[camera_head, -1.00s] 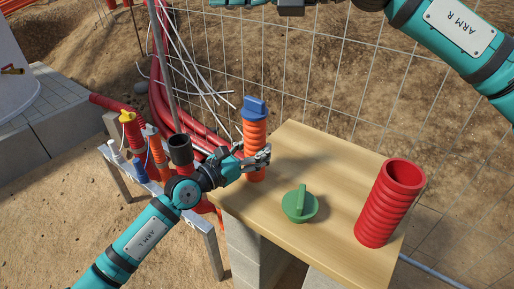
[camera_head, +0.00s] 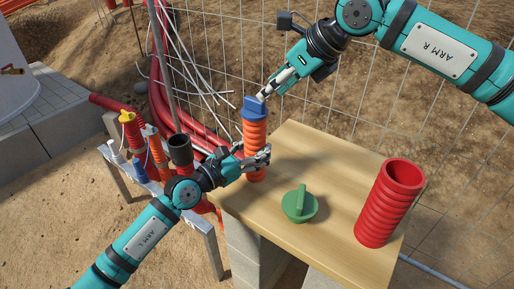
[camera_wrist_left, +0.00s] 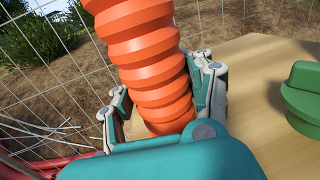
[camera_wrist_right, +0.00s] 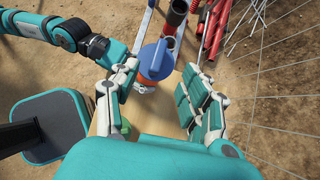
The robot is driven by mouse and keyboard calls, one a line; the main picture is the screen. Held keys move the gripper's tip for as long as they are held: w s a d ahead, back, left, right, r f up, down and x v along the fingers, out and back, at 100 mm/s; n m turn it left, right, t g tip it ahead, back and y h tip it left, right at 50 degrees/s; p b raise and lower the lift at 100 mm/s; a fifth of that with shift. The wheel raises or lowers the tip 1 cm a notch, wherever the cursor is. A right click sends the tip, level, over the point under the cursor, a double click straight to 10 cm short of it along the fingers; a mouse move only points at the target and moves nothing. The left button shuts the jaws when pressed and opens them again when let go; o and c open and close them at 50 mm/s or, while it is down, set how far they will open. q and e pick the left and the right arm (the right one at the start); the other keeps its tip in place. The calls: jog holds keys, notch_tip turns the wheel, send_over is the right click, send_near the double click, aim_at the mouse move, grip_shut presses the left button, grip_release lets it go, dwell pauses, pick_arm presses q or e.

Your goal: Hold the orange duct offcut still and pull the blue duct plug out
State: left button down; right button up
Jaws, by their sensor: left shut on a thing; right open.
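The orange duct offcut (camera_head: 255,135) stands upright on the wooden board's left end; its ribs fill the middle of the left wrist view (camera_wrist_left: 150,70). My left gripper (camera_head: 256,158) is shut on its lower part, one finger on each side. The blue duct plug (camera_head: 254,107) sits in the offcut's top, its grip bar standing up. It also shows in the right wrist view (camera_wrist_right: 154,62), ahead of the fingers and left of the middle. My right gripper (camera_head: 268,94) is open above and beside the plug, apparently not holding it.
A green plug (camera_head: 299,205) lies on the wooden board (camera_head: 335,170). A wide red duct piece (camera_head: 388,205) stands at its right end. A rack with several duct pieces (camera_head: 140,145) is at left. Wire mesh fencing (camera_head: 330,70) runs behind.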

aim_at(254, 113)
jog(key=shift+x, duration=2.9)
jog(key=shift+s, duration=0.15)
grip_shut()
